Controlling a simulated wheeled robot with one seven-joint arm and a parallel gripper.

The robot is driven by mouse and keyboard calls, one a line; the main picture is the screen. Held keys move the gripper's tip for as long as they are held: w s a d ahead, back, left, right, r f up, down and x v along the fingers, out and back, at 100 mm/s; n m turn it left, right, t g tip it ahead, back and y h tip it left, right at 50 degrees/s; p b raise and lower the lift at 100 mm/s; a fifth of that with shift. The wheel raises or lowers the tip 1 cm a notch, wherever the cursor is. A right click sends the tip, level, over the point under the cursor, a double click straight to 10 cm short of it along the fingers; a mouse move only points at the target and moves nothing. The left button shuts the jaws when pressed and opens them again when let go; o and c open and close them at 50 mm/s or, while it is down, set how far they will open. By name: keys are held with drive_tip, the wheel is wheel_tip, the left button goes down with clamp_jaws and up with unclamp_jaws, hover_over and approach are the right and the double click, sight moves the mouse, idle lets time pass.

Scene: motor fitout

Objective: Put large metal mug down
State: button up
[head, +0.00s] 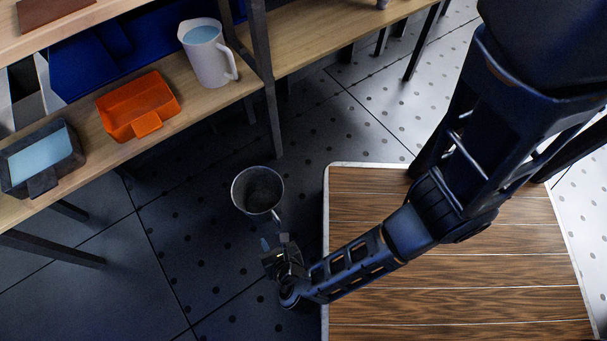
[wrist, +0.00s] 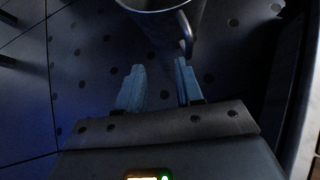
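The large metal mug (head: 257,193), dark grey and open at the top, appears beside the wooden platform in the head view, with its handle toward my gripper (head: 275,242). I cannot tell whether it rests on the floor or is above it. In the wrist view the mug (wrist: 168,22) is at the top edge, partly cut off, with its handle (wrist: 186,36) just beyond the right fingertip. My gripper (wrist: 159,67) has its two fingers apart, with only floor visible between them. Whether a finger touches the handle is unclear.
A wooden shelf (head: 190,116) at the upper left bears a white pitcher (head: 208,52), an orange tray (head: 138,104) and a dark container (head: 41,158) with a light blue inside. A wood-planked platform (head: 460,290) lies under my arm. The dotted floor (head: 185,240) left of my gripper is clear.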

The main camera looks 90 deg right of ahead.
drive_tip(key=s+a+m+y, duration=0.3)
drive_tip(key=s+m+y, duration=0.1)
drive_tip(key=s, duration=0.3)
drive_tip(key=s+a+r+m+t+y, duration=0.1)
drive_tip(key=s+r+m+y, duration=0.15)
drive_tip(key=r, duration=0.25)
drive_tip(key=s+a+r+m+y, duration=0.1)
drive_tip(key=a+r+m, duration=0.1)
drive_tip(key=r+m, duration=0.2)
drive_tip(key=d+r+m+t, duration=0.1)
drive_tip(key=r+m+t, duration=0.2)
drive_tip(key=r, duration=0.8)
drive_tip(key=w+d+r+m+t+y, duration=0.1)
drive_tip(key=r+m, duration=0.4)
drive_tip(key=r, duration=0.7)
drive_tip(key=d+r+m+t, duration=0.2)
drive_tip(key=r+m+t, duration=0.2)
drive_tip(key=r, duration=0.7)
drive_tip(key=shift+w+d+r+t, duration=0.15)
drive_tip(key=shift+r+t, duration=0.15)
drive_tip(key=shift+t, duration=0.1)
drive_tip(key=shift+m, duration=0.25)
